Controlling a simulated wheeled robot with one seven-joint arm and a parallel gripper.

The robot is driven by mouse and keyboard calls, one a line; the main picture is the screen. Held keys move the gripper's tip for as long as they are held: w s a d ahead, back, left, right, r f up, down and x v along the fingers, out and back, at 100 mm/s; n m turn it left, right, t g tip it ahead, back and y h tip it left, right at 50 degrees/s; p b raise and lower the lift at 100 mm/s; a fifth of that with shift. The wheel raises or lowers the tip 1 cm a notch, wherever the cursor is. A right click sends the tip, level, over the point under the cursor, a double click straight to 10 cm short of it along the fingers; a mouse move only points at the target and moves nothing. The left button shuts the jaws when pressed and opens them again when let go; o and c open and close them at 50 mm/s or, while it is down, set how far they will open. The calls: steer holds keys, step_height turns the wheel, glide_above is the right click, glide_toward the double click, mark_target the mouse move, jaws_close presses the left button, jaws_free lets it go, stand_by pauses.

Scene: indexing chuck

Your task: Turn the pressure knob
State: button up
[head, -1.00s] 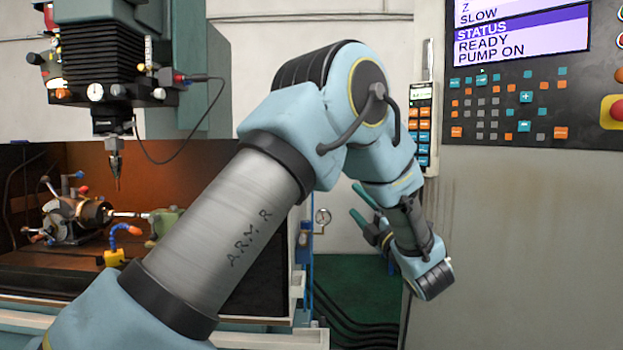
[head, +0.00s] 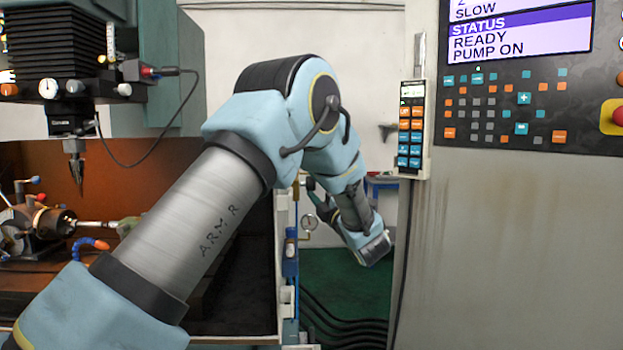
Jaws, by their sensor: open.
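A small round pressure gauge (head: 309,222) with a pale face shows at the right edge of the machine. Just left of it and lower is a slim blue fitting (head: 290,246) on the machine's side post. I cannot make out which part is the pressure knob.
A control pendant (head: 410,128) hangs on the edge of the large grey cabinet (head: 510,240) at right. The machine spindle (head: 73,150) and chuck (head: 38,228) are at left. Black hoses (head: 345,325) run along the green floor (head: 345,285).

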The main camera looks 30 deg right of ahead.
steer(key=shift+w+r, duration=0.25)
steer(key=shift+w, duration=0.45)
steer(key=shift+c, duration=0.4)
jaws_close()
